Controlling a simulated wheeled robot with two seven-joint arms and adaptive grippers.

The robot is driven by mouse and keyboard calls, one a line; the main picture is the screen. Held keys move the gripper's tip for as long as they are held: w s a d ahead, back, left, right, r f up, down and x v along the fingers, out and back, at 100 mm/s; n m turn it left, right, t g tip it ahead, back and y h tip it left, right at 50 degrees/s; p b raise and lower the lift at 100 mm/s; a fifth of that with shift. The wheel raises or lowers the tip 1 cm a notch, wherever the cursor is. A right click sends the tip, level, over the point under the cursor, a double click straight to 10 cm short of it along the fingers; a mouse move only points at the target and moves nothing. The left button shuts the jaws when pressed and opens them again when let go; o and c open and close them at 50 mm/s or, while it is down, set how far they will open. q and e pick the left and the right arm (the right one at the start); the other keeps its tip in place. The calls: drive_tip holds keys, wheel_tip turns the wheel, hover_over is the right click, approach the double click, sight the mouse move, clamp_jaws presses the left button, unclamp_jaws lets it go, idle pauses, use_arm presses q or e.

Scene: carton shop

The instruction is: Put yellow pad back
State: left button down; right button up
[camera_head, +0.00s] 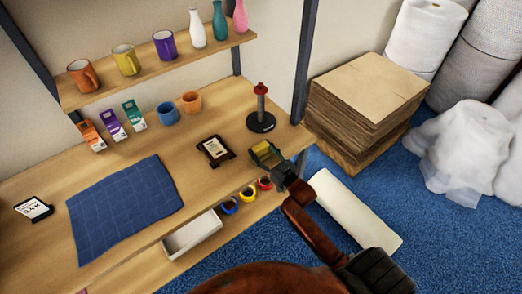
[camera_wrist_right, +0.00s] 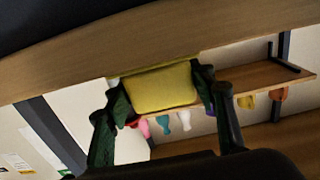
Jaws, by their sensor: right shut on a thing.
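The yellow pad (camera_head: 262,152) is at the front right edge of the wooden table, at the tip of my right gripper (camera_head: 279,166). In the right wrist view the pad (camera_wrist_right: 161,88) is a yellow rounded block between the two dark green fingers, which are shut on it. In the head view the fingers partly hide it, and I cannot tell whether it touches the table. My left gripper is not in view.
A blue cutting mat (camera_head: 125,205) lies at left. Tape rolls (camera_head: 247,193) and a white tray (camera_head: 192,236) sit below the tabletop. Stacked cardboard (camera_head: 365,92) stands at right.

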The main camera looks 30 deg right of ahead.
drive_tip(key=o, duration=1)
drive_tip(key=s+d, duration=0.1)
drive_tip(key=s, duration=1.1)
drive_tip(key=shift+p, duration=0.4)
